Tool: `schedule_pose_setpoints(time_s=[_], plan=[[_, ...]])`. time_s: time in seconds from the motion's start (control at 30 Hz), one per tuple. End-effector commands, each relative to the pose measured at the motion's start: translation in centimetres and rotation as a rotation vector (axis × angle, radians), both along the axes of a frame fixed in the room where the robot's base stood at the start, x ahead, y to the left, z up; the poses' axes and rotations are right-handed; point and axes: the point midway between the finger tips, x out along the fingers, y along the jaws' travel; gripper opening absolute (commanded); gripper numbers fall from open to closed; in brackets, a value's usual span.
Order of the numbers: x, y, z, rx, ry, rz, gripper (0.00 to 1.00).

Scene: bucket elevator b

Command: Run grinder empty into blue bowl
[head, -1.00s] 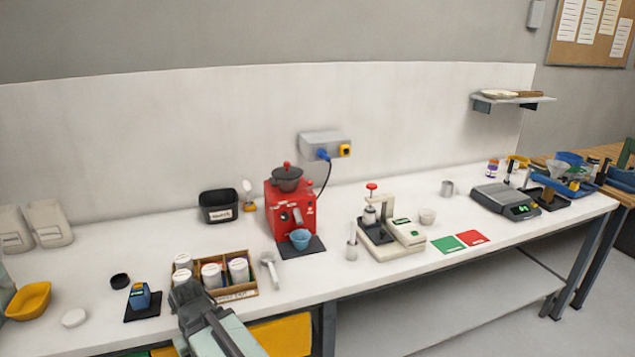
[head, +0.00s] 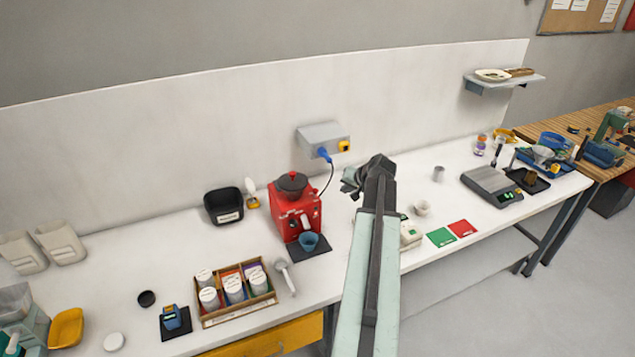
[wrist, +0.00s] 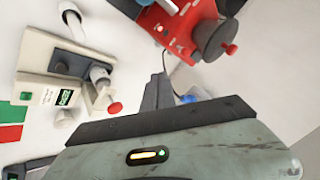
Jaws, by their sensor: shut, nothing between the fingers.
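The red grinder (head: 296,212) stands against the back wall panel in the head view, with a dark lidded hopper (head: 292,184) on top. The blue bowl (head: 309,241) sits in front of it on a dark mat (head: 316,254), below the spout; its inside is too small to judge. My gripper (head: 352,181) is raised over the bench, right of the grinder and apart from it. In the wrist view my gripper (wrist: 158,90) is shut and empty. The grinder (wrist: 168,22) and its hopper (wrist: 212,40) with a red knob show beyond it.
A white press (wrist: 70,65) with a red knob stands right of the grinder, partly hidden by my arm in the head view. A wall socket (head: 322,136) holds a blue plug and cable. A wooden box (head: 236,298) of jars stands front left. A scale (head: 491,186) is farther right.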

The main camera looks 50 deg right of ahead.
Motion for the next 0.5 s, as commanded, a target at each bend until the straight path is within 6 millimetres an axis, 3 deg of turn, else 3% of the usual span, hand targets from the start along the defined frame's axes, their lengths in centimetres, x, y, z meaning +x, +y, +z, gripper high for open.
schedule_pose_setpoints(time_s=[0.27,0.5], plan=[[0.9,0.5,-0.8,0.001,0.002,0.011,0.0],[3.9,-0.2,-4.6,0.001,0.003,0.016,0.0]])
